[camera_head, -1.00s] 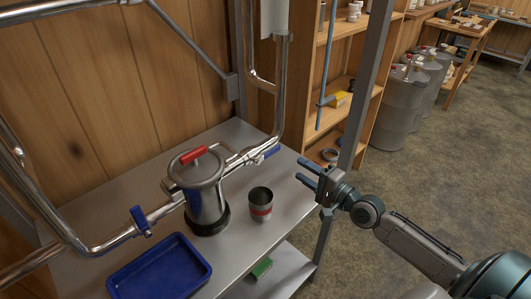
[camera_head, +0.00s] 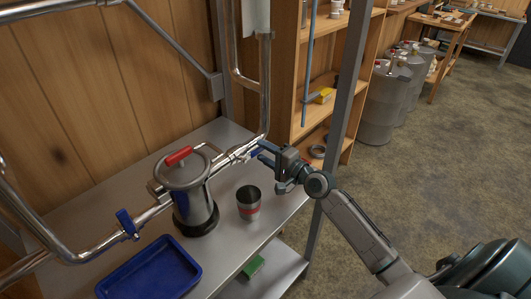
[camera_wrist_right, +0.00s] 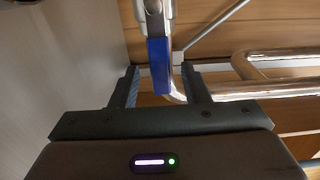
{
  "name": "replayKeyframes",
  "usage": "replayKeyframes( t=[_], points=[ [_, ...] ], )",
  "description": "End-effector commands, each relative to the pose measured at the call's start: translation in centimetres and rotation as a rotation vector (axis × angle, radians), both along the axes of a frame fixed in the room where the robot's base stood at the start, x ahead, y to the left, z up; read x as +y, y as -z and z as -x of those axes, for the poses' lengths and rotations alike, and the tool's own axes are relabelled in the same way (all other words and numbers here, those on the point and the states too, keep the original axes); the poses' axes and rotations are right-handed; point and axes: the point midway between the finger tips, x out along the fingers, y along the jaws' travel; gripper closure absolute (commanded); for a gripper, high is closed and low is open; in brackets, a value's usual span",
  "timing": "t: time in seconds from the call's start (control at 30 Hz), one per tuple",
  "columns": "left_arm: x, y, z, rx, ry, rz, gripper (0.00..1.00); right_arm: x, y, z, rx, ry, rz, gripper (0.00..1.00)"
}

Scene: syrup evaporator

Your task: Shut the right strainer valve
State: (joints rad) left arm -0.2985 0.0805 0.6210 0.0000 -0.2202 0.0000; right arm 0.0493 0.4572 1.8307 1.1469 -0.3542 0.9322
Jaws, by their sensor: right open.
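The strainer (camera_head: 190,190) is a steel pot with a red-handled lid, standing on the metal table in the head view. Its right valve has a blue lever (camera_head: 255,155), partly hidden by my right gripper (camera_head: 264,152). The wrist view shows this blue lever (camera_wrist_right: 159,66) between the open fingers of my right gripper (camera_wrist_right: 160,85), with a gap on both sides. The lever hangs off a steel pipe fitting (camera_wrist_right: 155,12). The left valve's blue lever (camera_head: 127,224) sits on the pipe left of the strainer. My left gripper is out of view.
A blue tray (camera_head: 150,270) lies at the table's front. A grey post (camera_head: 340,120) rises behind my right arm, near the wooden shelf.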

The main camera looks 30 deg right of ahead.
Motion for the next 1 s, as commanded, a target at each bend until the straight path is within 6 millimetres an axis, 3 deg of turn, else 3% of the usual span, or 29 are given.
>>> replayKeyframes(
  t=[0.1,0.3,0.33,0.73,1.0],
  points=[
    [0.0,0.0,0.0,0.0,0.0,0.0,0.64,0.0,0.0,0.0,0.0,0.0,0.0,0.58],
    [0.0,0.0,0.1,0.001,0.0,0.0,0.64,0.0,0.0,0.0,0.0,0.0,0.0,0.97],
    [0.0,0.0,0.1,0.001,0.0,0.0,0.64,0.0,0.0,0.0,0.0,0.0,0.0,1.0],
    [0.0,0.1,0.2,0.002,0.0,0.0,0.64,0.0,-0.3,0.0,-0.014,0.0,0.037,1.0],
    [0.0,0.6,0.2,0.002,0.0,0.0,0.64,0.1,-1.3,0.0,-0.069,0.0,0.192,1.0]
  ],
)
